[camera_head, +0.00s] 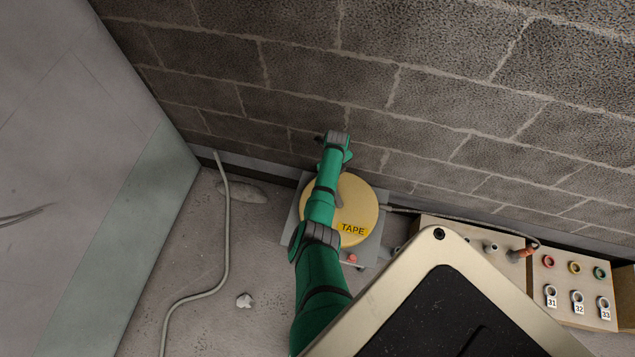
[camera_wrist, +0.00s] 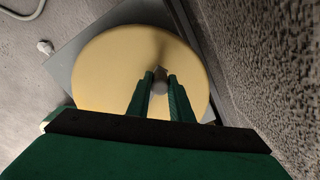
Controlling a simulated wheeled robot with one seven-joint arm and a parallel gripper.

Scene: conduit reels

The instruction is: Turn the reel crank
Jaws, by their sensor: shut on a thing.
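The reel (camera_head: 363,207) is a round yellow disc with a "TAPE" label, on a grey square base on the floor by the block wall. My green arm reaches across it in the head view and covers part of it. In the wrist view the reel (camera_wrist: 100,75) fills the middle. My gripper (camera_wrist: 158,82) is over the reel, its two green fingers on either side of a small grey knob, the crank handle (camera_wrist: 160,74). It is shut on this handle. In the head view my arm hides the handle.
A red button (camera_head: 352,258) sits at the base's front. Beige panels with coloured rings and tags 31, 32 and 33 (camera_head: 575,290) stand at the right. A grey conduit (camera_head: 226,240) and a white lump (camera_head: 244,300) lie on the floor at left. The wall is close behind the reel.

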